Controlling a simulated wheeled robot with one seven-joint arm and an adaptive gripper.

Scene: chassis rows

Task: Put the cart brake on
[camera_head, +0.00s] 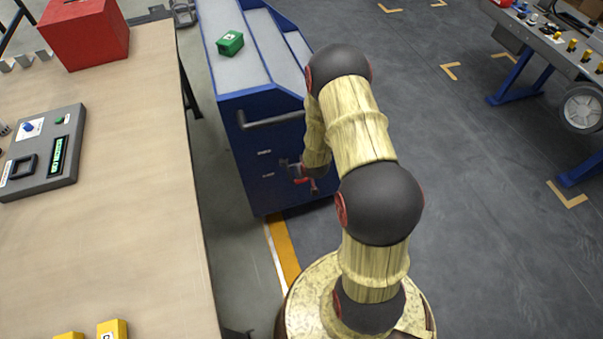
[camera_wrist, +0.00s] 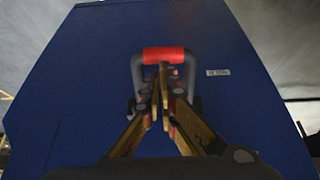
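The blue cart (camera_head: 262,157) stands beyond the workbench, with a grey top and a dark push handle (camera_head: 270,119) on its near end. In the wrist view, the cart's blue end panel (camera_wrist: 90,75) fills most of the picture. A grey U-shaped lever with a red grip (camera_wrist: 152,54), apparently the brake, is mounted on this panel. My gripper (camera_wrist: 163,72) is in front of the lever; its fingertips are together and overlap the lower middle of the red grip. Whether they touch it I cannot tell. The fingers hide part of the lever's mount.
The wooden workbench (camera_head: 140,185) at the left carries a red box (camera_head: 84,31) and a grey panel device (camera_head: 45,152). Another bench (camera_head: 553,50) stands at the right. The dark floor between is clear.

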